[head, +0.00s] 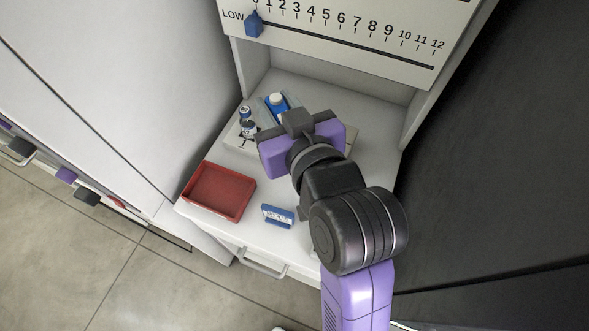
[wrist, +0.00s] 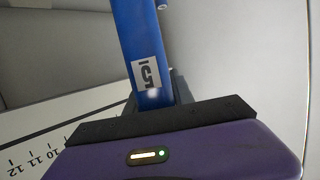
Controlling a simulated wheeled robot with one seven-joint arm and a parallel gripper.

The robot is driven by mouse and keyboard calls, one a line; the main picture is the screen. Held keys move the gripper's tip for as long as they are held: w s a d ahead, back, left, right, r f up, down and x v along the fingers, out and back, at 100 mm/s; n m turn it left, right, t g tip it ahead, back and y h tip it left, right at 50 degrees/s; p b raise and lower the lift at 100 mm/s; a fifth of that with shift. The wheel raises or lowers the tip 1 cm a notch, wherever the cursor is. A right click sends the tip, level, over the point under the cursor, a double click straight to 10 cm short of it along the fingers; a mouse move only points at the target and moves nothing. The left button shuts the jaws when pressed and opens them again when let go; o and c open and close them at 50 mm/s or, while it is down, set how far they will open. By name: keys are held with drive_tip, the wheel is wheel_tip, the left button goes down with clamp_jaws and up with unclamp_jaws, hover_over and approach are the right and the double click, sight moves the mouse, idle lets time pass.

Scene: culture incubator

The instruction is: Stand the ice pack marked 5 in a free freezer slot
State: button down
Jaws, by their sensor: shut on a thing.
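The ice pack marked 5 (wrist: 145,40) is a blue slab with a white label, upright in the wrist view and running out of the top of the picture. My gripper (wrist: 155,100) is shut on its lower end in that view. In the head view my gripper (head: 297,124) is over the counter at the back. A blue thing with a white cap (head: 279,106) shows just beyond it; it looks like the held pack, but its label is hidden there. I cannot make out any freezer slot.
A red tray (head: 218,191) sits at the counter's front left, with a small blue labelled stand (head: 277,215) to its right. A dark-capped vial (head: 246,124) stands left of my gripper. A scale panel (head: 352,40) with a blue slider (head: 253,24) hangs above. Walls flank the counter.

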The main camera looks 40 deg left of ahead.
wheel_tip(320, 180, down, 19)
drive_tip(key=shift+r, duration=0.1)
idle(0.4)
drive_tip(key=shift+f, duration=0.2)
drive_tip(key=c, duration=1.1)
unclamp_jaws()
drive_tip(key=shift+s, duration=0.1)
drive_tip(key=shift+r, duration=0.15)
